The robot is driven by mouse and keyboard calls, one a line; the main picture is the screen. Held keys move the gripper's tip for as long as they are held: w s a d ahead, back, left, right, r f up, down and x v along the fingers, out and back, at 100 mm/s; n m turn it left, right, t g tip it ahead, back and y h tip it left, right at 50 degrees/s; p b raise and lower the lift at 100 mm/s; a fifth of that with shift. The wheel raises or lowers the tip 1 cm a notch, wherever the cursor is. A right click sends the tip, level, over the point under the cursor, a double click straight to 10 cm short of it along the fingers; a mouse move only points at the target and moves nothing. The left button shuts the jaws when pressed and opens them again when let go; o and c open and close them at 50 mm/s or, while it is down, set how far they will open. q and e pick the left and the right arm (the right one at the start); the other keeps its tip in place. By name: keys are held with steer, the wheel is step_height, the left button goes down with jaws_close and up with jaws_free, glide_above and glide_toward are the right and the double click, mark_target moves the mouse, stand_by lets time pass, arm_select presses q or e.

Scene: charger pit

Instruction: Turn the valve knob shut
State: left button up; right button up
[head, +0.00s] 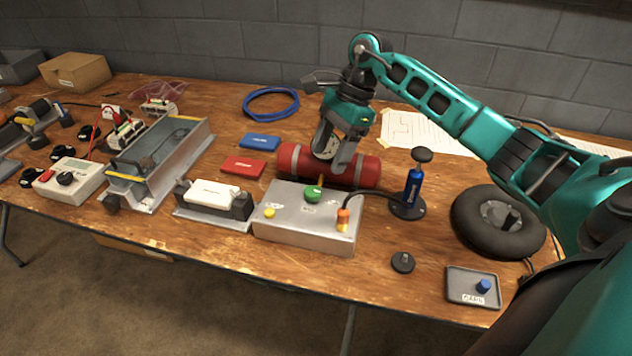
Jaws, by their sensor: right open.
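A grey metal box (285,222) stands near the front edge of the table. On its top is a round green knob (312,194), which looks like the valve knob; its turn position cannot be read. A yellow button (269,212) and an orange fitting (343,218) are also on the box. My right gripper (329,165) points down, open and empty, with its fingers just behind and above the green knob in the picture. They overlap the red cylinder (290,160) behind the box; I cannot tell whether they touch it. My left gripper is out of view.
A black hose runs from the orange fitting to a blue pump (412,190) on the right. A black wheel (497,222), a small black knob (403,262) and a grey tray (460,290) lie farther right. A white device (210,194) stands close left of the box.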

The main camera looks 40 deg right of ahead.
mark_target(314, 190)
steer(key=x, duration=0.8)
steer(key=shift+a, duration=0.1)
steer(key=c, duration=1)
steer(key=shift+c, duration=0.2)
